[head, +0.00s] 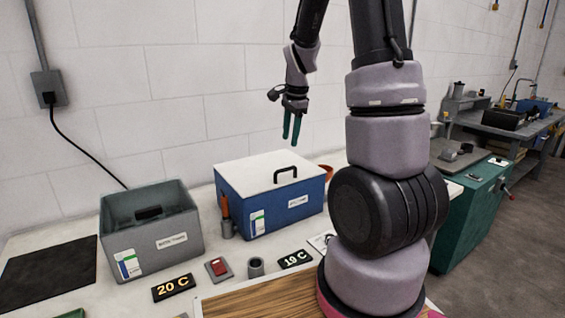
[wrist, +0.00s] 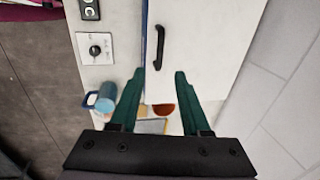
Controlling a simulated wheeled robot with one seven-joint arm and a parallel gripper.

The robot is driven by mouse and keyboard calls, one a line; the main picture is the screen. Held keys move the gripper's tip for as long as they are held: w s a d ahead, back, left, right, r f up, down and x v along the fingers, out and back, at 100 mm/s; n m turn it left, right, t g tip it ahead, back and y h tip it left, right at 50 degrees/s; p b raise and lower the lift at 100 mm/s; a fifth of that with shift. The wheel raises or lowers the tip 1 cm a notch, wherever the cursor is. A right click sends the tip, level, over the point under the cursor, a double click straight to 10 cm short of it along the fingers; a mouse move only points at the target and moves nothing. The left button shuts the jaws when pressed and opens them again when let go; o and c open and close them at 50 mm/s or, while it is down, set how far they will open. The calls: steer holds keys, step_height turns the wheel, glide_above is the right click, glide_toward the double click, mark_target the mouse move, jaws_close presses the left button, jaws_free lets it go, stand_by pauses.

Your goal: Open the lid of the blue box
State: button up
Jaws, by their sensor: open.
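The blue box (head: 287,209) stands on the bench against the wall. Its white lid (head: 247,173) is shut and carries a black handle (head: 285,173). My gripper (head: 291,138) is open and empty, pointing down, above the lid and apart from the handle. In the wrist view the open fingers (wrist: 160,74) point toward the black handle (wrist: 159,47) on the white lid (wrist: 202,40). The handle lies just beyond the fingertips there, roughly in line with the gap between them. A thin blue strip of the box's side shows left of the handle.
A grey open box (head: 165,245) stands left of the blue box. A blue mug (wrist: 105,98) and a reddish bowl (wrist: 163,109) are nearby.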

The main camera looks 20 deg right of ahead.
mark_target(287, 169)
steer(key=f, duration=0.3)
steer(key=w+f, duration=0.1)
steer(key=f, duration=0.3)
steer(key=w+f, duration=0.1)
steer(key=f, duration=0.2)
steer(key=shift+a+f, duration=0.2)
steer(key=shift+f, duration=0.05)
jaws_close()
stand_by(1.0)
